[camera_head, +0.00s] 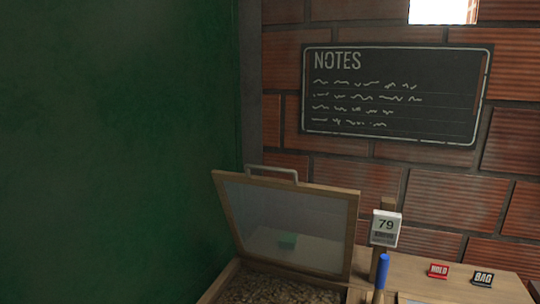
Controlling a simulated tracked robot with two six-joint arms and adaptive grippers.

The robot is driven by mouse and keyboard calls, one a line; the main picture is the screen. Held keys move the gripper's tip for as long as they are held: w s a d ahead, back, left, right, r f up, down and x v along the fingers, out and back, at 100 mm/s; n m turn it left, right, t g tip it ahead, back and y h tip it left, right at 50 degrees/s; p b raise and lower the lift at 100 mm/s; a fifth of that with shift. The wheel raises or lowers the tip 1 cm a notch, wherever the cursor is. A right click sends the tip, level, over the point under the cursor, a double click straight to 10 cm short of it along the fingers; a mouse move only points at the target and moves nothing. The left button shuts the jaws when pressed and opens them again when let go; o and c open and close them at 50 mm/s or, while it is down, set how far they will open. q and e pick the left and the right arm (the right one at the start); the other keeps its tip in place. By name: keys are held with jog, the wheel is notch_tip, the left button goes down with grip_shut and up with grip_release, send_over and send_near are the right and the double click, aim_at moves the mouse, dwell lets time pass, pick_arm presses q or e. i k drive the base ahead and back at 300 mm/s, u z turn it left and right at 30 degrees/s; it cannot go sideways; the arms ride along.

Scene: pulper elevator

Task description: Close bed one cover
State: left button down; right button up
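The bed cover (290,222) is a wood-framed clear panel with a grey handle (270,170) on its top edge. It stands raised, leaning back a little, at the rear of a wooden bed (222,280). The bed holds brown, grainy material (275,291), and its front is cut off by the bottom of the view. No label showing the bed's number can be read. Neither of my grippers is in view.
Right of the bed, a wooden top (415,275) carries a blue-handled tool (382,272), a red HOLD sign (438,271) and a black BAG sign (483,278). A post holds a display reading 79 (386,228). A green wall (115,150) stands left, a brick wall with a NOTES board (395,95) behind.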

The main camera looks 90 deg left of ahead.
aim_at(353, 196)
jog(key=k, duration=0.5)
jog(key=u, duration=1.05)
jog(key=k, duration=0.45)
jog(key=u, duration=0.15)
